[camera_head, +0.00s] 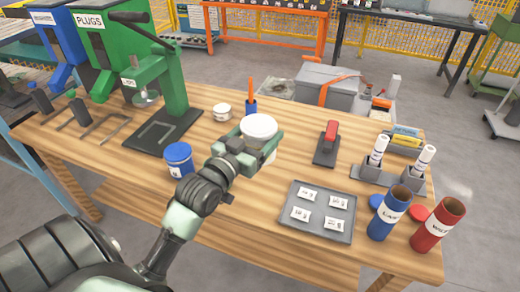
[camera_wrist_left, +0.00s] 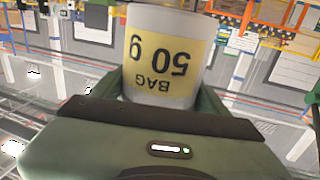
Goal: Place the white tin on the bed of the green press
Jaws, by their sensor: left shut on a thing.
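The white tin (camera_head: 258,127) is held in my left gripper (camera_head: 247,150), above the middle of the wooden table. In the left wrist view the tin (camera_wrist_left: 165,55) shows a yellow label reading "BAG 50 g" upside down, between the green fingers. The green press (camera_head: 172,85) stands at the table's back left. Its dark flat bed (camera_head: 172,132) shows a pale outlined shape and has no tin on it. The press's round ram plate (camera_head: 146,97) hangs above the bed. The held tin is to the right of the bed and apart from it. My right gripper is not in view.
A blue tin (camera_head: 179,158) stands in front of the bed. A small white container (camera_head: 222,112) and a blue holder with an orange-handled tool (camera_head: 251,103) stand behind my gripper. A grey tray of labelled packets (camera_head: 318,235) and blue (camera_head: 388,215) and red (camera_head: 437,225) tubes are at right.

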